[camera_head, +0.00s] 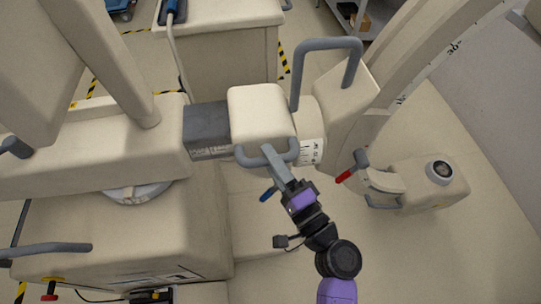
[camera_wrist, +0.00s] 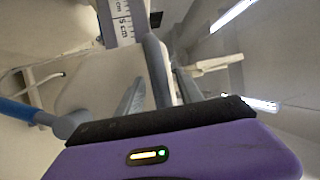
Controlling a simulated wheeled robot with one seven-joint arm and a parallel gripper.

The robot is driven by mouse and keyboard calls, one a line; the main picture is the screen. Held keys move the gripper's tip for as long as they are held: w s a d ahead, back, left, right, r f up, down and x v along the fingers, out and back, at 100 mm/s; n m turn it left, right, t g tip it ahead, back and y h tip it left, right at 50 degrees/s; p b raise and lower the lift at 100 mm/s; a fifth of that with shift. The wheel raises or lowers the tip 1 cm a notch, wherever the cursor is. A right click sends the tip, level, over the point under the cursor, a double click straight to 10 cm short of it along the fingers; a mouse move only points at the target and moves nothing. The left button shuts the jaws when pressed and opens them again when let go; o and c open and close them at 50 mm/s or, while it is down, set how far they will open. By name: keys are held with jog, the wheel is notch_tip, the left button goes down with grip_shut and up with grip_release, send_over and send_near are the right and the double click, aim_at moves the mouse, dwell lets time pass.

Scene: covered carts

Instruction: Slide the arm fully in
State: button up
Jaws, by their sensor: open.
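The cream arm head (camera_head: 260,112) carries a grey U-shaped handle (camera_head: 242,157) on its near side. A dark grey slide section (camera_head: 206,124) with a printed scale shows between this head and the cream body at left, so the arm stands partly out. My gripper (camera_head: 277,165) reaches up to the handle from below. In the wrist view a grey handle bar (camera_wrist: 157,68) lies between my two open fingers. Contact cannot be told. A scale plate (camera_wrist: 122,20) with "5 cm" shows at the top there.
A blue-tipped lever (camera_head: 268,194) is close to the left of my gripper; it also shows in the wrist view (camera_wrist: 25,112). A red-tipped lever (camera_head: 345,176) is at right, by a cream housing (camera_head: 430,190). A tall grey handle (camera_head: 328,44) stands behind. Open floor lies lower right.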

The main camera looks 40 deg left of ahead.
jog(key=shift+a, duration=0.1)
grip_shut()
dwell(1.5)
